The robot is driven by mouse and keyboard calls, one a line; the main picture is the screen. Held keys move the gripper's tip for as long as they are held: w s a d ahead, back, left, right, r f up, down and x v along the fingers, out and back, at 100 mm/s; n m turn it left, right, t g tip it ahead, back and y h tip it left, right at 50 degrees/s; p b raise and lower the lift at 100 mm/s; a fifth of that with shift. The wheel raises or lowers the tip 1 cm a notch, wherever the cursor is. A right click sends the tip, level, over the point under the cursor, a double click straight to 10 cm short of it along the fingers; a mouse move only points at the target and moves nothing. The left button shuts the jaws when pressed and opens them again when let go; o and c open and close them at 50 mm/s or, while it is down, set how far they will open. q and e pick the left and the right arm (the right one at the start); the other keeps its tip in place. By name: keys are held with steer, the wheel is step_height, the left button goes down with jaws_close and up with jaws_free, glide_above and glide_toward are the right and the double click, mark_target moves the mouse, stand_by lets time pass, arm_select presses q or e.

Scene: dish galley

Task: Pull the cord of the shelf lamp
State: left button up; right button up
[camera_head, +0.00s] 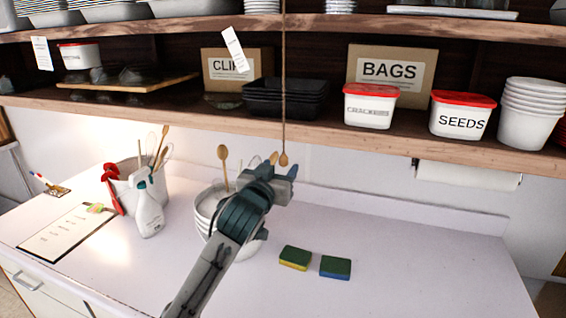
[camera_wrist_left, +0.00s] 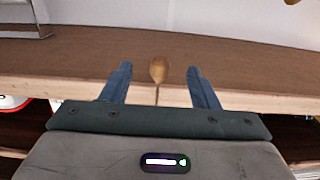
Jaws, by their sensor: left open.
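The lamp cord (camera_head: 283,90) hangs straight down past the front of the shelves, and its upper end leaves the top of the head view. A wooden pull knob (camera_head: 283,159) is at its lower end. The lamp itself is not in view. My left gripper (camera_head: 282,167) is at the knob's height or just under it, over the counter. In the left wrist view the knob (camera_wrist_left: 158,70) shows between the two open blue fingers (camera_wrist_left: 159,78), with a gap on each side. Its depth relative to the fingertips is hard to tell. My right gripper is not in view.
The lower shelf edge (camera_head: 330,128) runs behind the cord, with black trays (camera_head: 286,100) on it. White bowls (camera_head: 205,212) stand behind my left arm. Two sponges (camera_head: 335,267) lie on the counter. A spray bottle (camera_head: 148,208) is at left. The right counter is clear.

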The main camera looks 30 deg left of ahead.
arm_select(q)
steer(key=v, duration=0.6)
steer(key=shift+p, duration=0.4)
